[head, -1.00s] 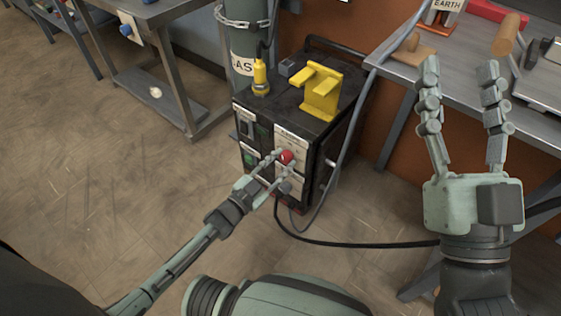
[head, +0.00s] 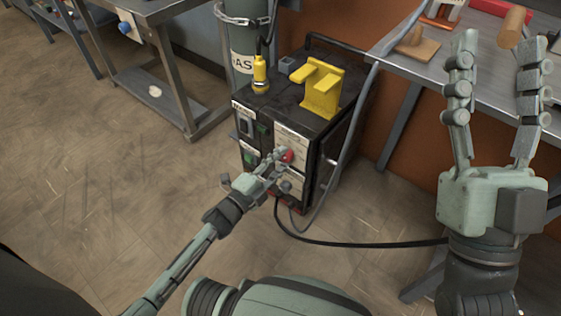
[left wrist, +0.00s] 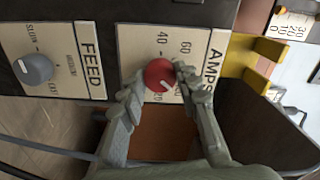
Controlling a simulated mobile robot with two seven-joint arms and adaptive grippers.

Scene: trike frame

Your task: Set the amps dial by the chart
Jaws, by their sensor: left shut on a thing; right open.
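The red amps dial (left wrist: 160,74) is on the front of the welding machine, on a cream plate marked AMPS with numbers such as 40 and 60. It also shows in the head view (head: 287,156). My left gripper (left wrist: 158,84) is shut on the dial, one finger on each side; it also shows in the head view (head: 277,161). The dial's white pointer mark faces the lower right in the left wrist view, where fingers hide some numbers. A chart (left wrist: 292,26) with numbers shows partly at the upper right there. My right gripper (head: 495,105) is open and empty.
The grey feed dial (left wrist: 34,68) sits beside the amps plate. The black welding machine (head: 285,105) carries a yellow bracket (head: 322,88). A gas cylinder (head: 243,45) stands behind it. A cable runs across the floor. A metal bench (head: 400,68) stands right.

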